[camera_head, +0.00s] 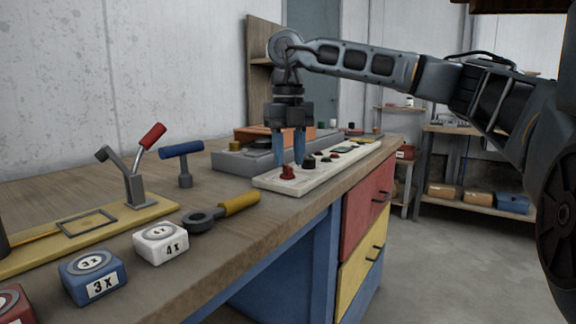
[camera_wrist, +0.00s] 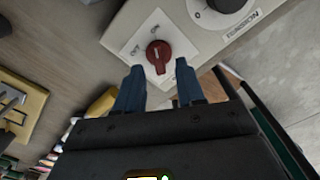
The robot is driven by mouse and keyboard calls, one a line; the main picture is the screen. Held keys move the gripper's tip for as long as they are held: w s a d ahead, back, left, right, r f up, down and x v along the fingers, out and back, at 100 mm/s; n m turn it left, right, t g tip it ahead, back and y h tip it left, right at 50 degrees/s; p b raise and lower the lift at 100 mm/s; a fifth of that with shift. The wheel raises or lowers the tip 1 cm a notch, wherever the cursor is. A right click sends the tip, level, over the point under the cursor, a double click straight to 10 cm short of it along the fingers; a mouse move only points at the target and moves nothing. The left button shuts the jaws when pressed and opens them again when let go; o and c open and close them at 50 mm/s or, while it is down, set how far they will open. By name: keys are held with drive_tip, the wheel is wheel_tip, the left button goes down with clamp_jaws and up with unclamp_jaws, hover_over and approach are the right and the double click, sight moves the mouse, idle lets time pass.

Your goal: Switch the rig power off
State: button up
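The rig power switch is a red rotary knob on a white plate marked with on and off lettering. In the wrist view the red knob (camera_wrist: 158,51) lies just beyond and between my fingertips. In the head view the same red knob (camera_head: 288,172) stands at the near end of a long pale control panel (camera_head: 268,181). My gripper (camera_head: 289,150) points down just above that end of the panel. Its two blue fingers are apart with nothing between them, as the wrist view (camera_wrist: 160,82) also shows. I cannot tell exactly which mark the knob points to.
A dark knob (camera_wrist: 222,8) on a labelled plate sits beside the red one. A grey box (camera_head: 240,158) stands behind the panel. A yellow-handled tool (camera_head: 238,204), a blue-handled tool (camera_head: 182,150) and marked blocks (camera_head: 160,244) lie on the wooden bench (camera_head: 215,248).

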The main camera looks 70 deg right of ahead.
drive_tip(key=shift+f, duration=0.9)
drive_tip(key=shift+c, duration=0.2)
clamp_jaws()
